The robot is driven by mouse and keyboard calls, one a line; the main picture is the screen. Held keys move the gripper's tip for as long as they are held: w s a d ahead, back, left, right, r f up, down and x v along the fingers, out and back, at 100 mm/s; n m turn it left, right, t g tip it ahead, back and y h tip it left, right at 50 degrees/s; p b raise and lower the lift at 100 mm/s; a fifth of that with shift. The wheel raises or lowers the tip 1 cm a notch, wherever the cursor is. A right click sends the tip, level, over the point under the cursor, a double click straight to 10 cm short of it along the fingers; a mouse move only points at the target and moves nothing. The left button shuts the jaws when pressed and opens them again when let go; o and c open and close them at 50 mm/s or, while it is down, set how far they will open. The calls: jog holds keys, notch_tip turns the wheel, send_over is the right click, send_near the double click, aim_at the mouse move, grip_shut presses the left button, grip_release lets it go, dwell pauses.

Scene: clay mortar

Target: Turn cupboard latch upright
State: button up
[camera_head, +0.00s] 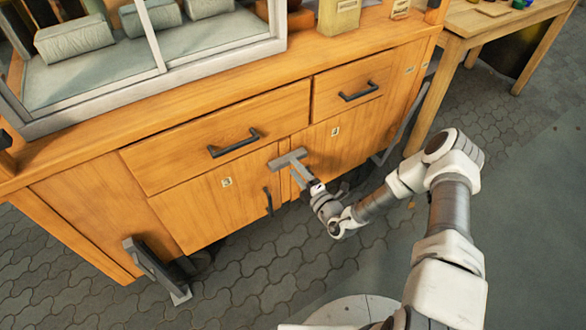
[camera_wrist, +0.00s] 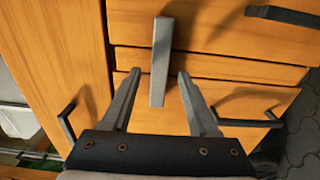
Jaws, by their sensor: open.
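The cupboard latch is a grey bar (camera_head: 279,162) on the front of the wooden cupboard, where the two doors meet below the drawers. It lies across the door seam, roughly level with the drawer edges, not upright. In the wrist view, which is turned sideways, the latch (camera_wrist: 162,45) stands between my fingers. My gripper (camera_wrist: 158,74) is open, with one finger on each side of the bar and visible gaps to both. In the head view my gripper (camera_head: 301,174) is close in front of the latch and partly merges with it, so contact is unclear there.
Dark handles sit on the left drawer (camera_head: 233,143), right drawer (camera_head: 358,92) and left door (camera_head: 268,200). A glass-fronted case (camera_head: 160,70) stands on the cupboard top. A wooden table (camera_head: 490,22) is at the right. The paved floor in front of the cupboard is mostly clear.

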jog(key=shift+x, duration=1)
grip_shut()
